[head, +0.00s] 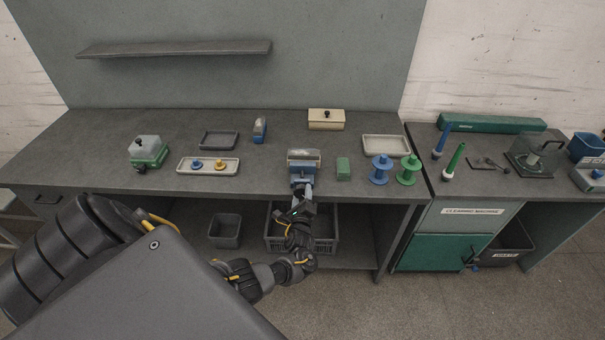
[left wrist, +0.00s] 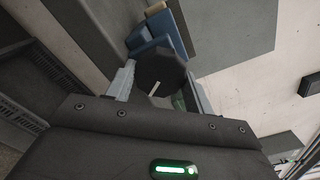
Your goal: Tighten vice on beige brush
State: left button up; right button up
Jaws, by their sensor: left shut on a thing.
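The blue vice (head: 300,168) stands at the front edge of the workbench, with grey jaws on top. In the left wrist view the blue vice body (left wrist: 150,42) is behind a dark round knob (left wrist: 160,72) with a white mark. My left gripper (head: 301,192) is at the front of the vice, its fingers on both sides of the knob, shut on it. A small beige piece (left wrist: 155,8) shows at the vice's far end, possibly the brush. In the head view I cannot make out the brush clearly. My right gripper is not in view.
A green block (head: 343,169), a blue spool (head: 380,169) and a green spool (head: 408,170) stand right of the vice. A tray with two knobs (head: 207,173) lies left. A beige box (head: 326,125) stands behind. A crate (head: 325,243) is below.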

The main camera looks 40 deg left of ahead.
pick_arm(q)
jog(key=shift+w, duration=0.1)
jog(key=o, duration=1)
jog(key=v, duration=1)
jog(key=shift+s+d, duration=0.3)
